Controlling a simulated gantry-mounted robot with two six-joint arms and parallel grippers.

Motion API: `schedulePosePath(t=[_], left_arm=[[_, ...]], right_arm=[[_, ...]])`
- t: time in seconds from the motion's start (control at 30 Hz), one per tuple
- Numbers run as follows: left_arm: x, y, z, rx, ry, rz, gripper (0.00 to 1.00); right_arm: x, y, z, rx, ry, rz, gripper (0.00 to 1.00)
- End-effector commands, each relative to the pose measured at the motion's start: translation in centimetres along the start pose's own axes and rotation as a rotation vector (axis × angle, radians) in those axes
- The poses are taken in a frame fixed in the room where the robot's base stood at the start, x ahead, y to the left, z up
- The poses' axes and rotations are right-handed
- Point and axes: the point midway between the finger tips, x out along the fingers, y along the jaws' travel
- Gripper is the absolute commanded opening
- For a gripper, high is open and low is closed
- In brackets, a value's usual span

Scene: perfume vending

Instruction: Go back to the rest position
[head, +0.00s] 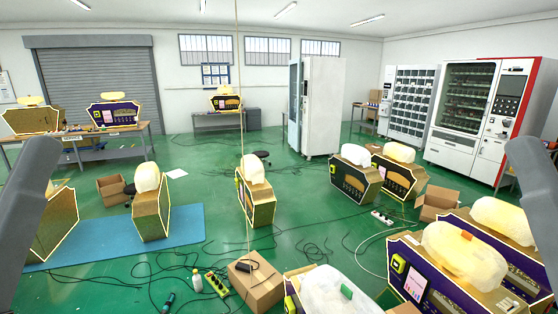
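Only grey links of my two arms show, at the far left and far right edges of the head view. Neither gripper is in view, so what they hold cannot be seen. Several perfume vending units with dark or purple fronts, gold sides and pale, bulky tops stand around the room. The nearest is a purple-fronted unit (428,290) at the lower right. Another unit (262,207) stands on the floor near the middle.
A blue mat (185,226) lies at left. Large vending machines (482,115) stand at right. Green floor (215,165) is open toward the back.

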Motion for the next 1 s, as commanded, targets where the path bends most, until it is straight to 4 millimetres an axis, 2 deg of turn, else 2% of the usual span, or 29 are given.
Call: schedulePosePath(t=[0.03,0.4,0.53,0.63,0.73,0.87,1.0], left_arm=[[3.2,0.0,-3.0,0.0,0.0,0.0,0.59],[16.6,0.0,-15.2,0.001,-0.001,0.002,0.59],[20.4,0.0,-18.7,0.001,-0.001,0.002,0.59],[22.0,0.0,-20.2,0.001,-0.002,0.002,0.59],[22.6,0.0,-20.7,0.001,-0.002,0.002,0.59],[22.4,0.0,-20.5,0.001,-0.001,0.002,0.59],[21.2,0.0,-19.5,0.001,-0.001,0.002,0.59]], right_arm=[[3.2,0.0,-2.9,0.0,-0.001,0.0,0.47],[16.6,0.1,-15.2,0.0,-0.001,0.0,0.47],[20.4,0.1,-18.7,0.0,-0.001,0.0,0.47],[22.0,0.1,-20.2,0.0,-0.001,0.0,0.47],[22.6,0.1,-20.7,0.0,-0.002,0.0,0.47],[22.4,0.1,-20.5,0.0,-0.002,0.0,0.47],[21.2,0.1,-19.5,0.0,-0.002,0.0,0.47]])
